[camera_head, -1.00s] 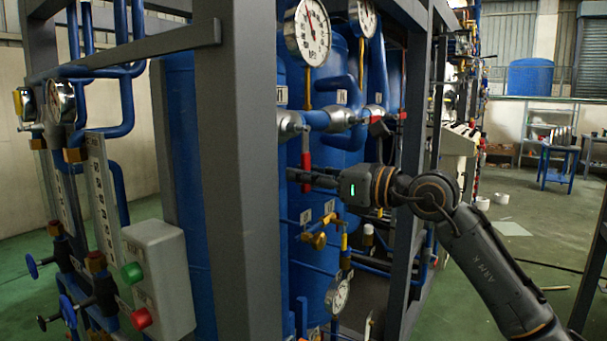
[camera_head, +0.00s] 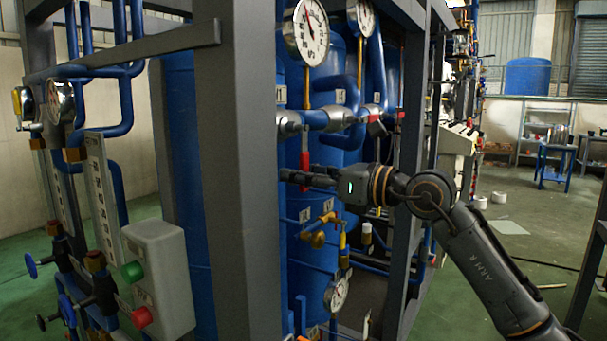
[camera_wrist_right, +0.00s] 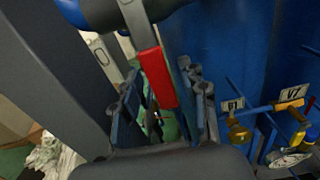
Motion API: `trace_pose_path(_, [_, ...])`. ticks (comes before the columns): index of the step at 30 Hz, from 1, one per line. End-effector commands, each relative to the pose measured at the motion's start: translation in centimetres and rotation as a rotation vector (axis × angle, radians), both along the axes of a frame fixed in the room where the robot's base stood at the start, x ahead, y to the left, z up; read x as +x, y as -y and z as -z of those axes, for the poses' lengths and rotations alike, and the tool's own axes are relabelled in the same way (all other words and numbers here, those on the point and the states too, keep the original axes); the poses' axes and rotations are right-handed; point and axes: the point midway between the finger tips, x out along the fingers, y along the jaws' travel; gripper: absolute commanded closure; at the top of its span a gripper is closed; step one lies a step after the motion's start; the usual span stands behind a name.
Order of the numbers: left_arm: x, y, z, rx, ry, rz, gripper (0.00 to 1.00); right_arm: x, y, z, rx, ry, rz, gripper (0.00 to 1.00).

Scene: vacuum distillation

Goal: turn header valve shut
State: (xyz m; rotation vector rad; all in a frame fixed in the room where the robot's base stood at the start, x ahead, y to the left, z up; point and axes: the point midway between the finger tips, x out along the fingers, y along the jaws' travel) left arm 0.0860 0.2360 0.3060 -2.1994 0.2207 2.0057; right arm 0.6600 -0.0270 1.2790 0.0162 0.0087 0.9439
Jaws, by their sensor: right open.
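The header valve's red lever (camera_head: 305,160) hangs down from its fitting on the horizontal grey and blue header pipe (camera_head: 314,119). In the right wrist view the red lever (camera_wrist_right: 157,77) stands between my two fingers, with a grey shank above it. My right gripper (camera_head: 287,175) is open at the lever's lower end in the head view. In the right wrist view my right gripper (camera_wrist_right: 165,95) has one finger on each side of the lever. Contact with the lever cannot be told. My left gripper is not in view.
A thick grey frame post (camera_head: 238,180) stands just left of the valve. A second post (camera_head: 410,200) stands right of it, near my arm. Pressure gauges (camera_head: 307,30) are above, and small brass valves (camera_head: 316,238) sit below my gripper. A blue column (camera_head: 325,275) is behind.

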Motion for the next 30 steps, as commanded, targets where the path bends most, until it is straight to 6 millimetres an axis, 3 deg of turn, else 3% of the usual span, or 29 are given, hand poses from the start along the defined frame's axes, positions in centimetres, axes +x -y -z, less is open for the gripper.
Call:
trace_pose_path(5, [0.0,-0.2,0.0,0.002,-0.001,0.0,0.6,-0.6,1.1,0.0,-0.001,0.002,0.003,0.57])
trace_pose_path(18, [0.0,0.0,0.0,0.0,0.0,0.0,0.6,-5.7,8.1,0.1,-0.002,-0.001,0.004,0.57])
trace_pose_path(24, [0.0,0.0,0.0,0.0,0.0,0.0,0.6,-6.9,9.5,0.1,0.0,-0.001,0.0,0.57])
trace_pose_path(30, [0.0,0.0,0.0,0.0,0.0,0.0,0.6,-7.1,9.7,0.0,-0.001,-0.001,-0.001,0.57])
